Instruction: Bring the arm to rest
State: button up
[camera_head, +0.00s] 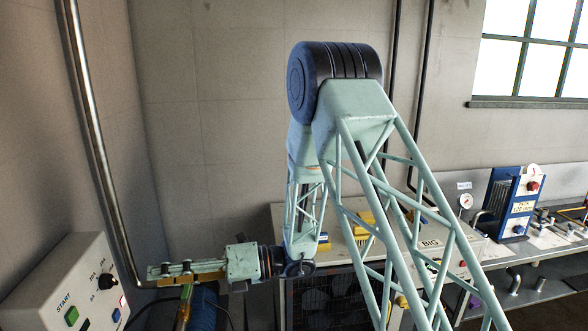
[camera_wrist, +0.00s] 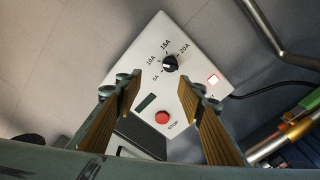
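My gripper (camera_head: 152,273) is at the lower left of the head view, on the end of my arm, pointing left toward a white control box (camera_head: 50,275). In the wrist view its two fingers (camera_wrist: 164,92) are spread apart with nothing between them, so it is open. The control box (camera_wrist: 190,40) lies beyond the fingertips, with a black dial (camera_wrist: 170,63) marked 5A to 20A, a red STOP button (camera_wrist: 162,117) and a lit red-edged square (camera_wrist: 213,79). The fingers appear clear of the dial and button; the exact gap cannot be told.
A vertical metal pipe (camera_head: 95,140) runs along the left wall close to my gripper. A bench (camera_head: 540,245) with a blue device (camera_head: 515,200) and fittings stands at the right. A blue cylindrical body (camera_head: 203,308) sits below my gripper. The upper wall area is free.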

jog(key=s+d+r+n+g+h+b, duration=0.1)
jog(key=s+d+r+n+h+b, duration=0.25)
jog(key=s+d+n, duration=0.45)
jog(key=s+d+r+n+g+h+b, duration=0.15)
jog(key=s+d+r+n+h, duration=0.3)
jog(key=s+d, duration=0.5)
jog(key=s+d+f+n+t+h+b, duration=0.1)
jog(key=s+d+n+t+h+b, duration=0.1)
jog(key=d, duration=1)
jog(key=s+d+n+t+h+b, duration=0.3)
jog(key=s+d+n, duration=0.4)
jog(key=d, duration=0.5)
jog(key=s+d+f+n+t+h+b, duration=0.1)
jog(key=s+d+n+t+h, duration=0.3)
jog(key=d, duration=0.8)
jog(key=shift+s+d+f+n+t+b, duration=0.15)
jog(key=shift+s+f+n+t+b, duration=0.15)
jog(key=shift+s+n+t+b, duration=0.4)
jog(key=shift+c, duration=0.4)
